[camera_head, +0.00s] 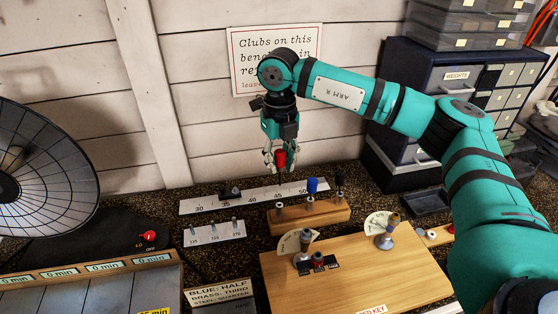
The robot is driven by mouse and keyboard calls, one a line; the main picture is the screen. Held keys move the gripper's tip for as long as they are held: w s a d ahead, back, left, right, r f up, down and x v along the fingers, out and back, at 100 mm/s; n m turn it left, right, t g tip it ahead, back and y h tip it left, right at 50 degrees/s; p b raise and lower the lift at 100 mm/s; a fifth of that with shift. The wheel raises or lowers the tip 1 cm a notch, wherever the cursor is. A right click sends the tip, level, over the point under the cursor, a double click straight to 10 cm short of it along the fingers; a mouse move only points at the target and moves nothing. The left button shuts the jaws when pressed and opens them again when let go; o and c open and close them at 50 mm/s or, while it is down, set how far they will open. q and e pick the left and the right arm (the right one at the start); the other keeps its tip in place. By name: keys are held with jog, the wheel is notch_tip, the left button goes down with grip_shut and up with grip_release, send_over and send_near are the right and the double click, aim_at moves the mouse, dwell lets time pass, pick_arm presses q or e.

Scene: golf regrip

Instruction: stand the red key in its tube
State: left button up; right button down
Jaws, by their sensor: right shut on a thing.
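My right gripper (275,160) reaches in from the right and points down, shut on the red key (279,157). It holds the key in the air over the back of the bench, above the left part of a small wooden rack (318,215). In the rack, a blue-topped key (312,187) and a black-topped key (339,178) stand upright. A short metal tube (279,208) at the rack's left end shows no key in it. The lower end of the red key is too small to make out. My left gripper is not in view.
A large wooden board (355,265) with dials stands in front of the rack. A white ruler strip (215,203) lies behind it. A small numbered plate (214,233) is to the left, beside a red switch (149,236). A dark drawer cabinet (420,85) stands back right.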

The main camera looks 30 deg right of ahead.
aim_at(279, 170)
jog(key=shift+a+f, duration=0.1)
notch_tip(279, 170, down, 3)
jog(key=shift+r+b, duration=0.2)
jog(key=shift+b, duration=1.05)
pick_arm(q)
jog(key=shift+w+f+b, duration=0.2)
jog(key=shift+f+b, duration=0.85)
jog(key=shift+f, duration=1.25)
pick_arm(e)
jog(key=shift+f, duration=1.5)
pick_arm(q)
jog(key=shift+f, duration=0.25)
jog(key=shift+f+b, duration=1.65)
jog(key=shift+b, duration=0.25)
pick_arm(e)
jog(key=shift+f, duration=2.2)
jog(key=c, duration=1)
grip_release()
jog(key=shift+c, duration=0.2)
